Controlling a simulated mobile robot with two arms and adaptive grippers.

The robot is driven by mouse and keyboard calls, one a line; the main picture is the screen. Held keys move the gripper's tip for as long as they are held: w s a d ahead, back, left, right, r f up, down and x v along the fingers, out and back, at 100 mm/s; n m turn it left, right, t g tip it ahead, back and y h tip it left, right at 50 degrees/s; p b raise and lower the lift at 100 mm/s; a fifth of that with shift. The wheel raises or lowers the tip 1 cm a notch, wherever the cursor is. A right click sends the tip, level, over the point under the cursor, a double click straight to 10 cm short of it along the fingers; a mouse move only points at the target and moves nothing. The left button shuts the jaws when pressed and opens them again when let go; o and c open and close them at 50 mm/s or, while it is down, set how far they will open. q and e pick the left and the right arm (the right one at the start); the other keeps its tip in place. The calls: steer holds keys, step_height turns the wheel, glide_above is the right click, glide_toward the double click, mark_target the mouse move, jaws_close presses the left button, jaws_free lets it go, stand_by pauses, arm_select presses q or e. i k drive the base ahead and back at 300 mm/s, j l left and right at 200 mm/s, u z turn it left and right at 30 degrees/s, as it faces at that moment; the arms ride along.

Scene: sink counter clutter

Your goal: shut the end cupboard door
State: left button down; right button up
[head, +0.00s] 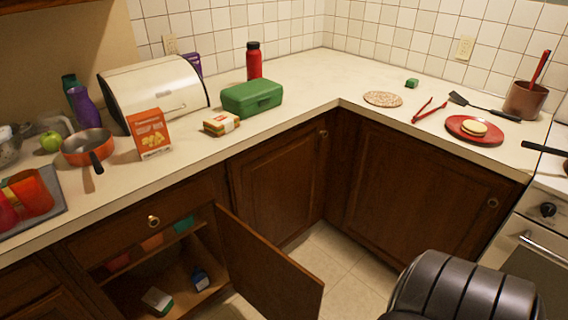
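A brown wooden cupboard door (262,268) stands open, swung out from the left counter run over the tiled floor. It hangs on the right side of its opening. The open cupboard (180,262) shows a shelf with several coloured items and, on its floor, a white-and-green box (157,300) and a small blue item (200,279). The neighbouring corner doors (278,185) and (415,195) are shut. Neither of my grippers shows in the head view. A dark ribbed part at the bottom right seems to be my own arm, in front of the floor.
The tiled floor (335,262) is clear to the right of the open door. The counter (310,93) above holds a bread bin (153,90), a green box (252,97), an orange carton (149,133) and a pan (87,147). A stove (540,235) stands at the right edge.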

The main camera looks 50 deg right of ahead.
mark_target(273, 283)
steer(key=k+l+u, duration=0.15)
steer(key=l, duration=0.35)
steer(key=k+l+u, duration=0.2)
steer(key=l, duration=0.25)
steer(key=k+l+u, duration=0.15)
steer(key=k+l, duration=0.25)
steer(key=k+l+u, duration=0.1)
steer(key=l+u, duration=0.3)
steer(key=l, duration=1.8)
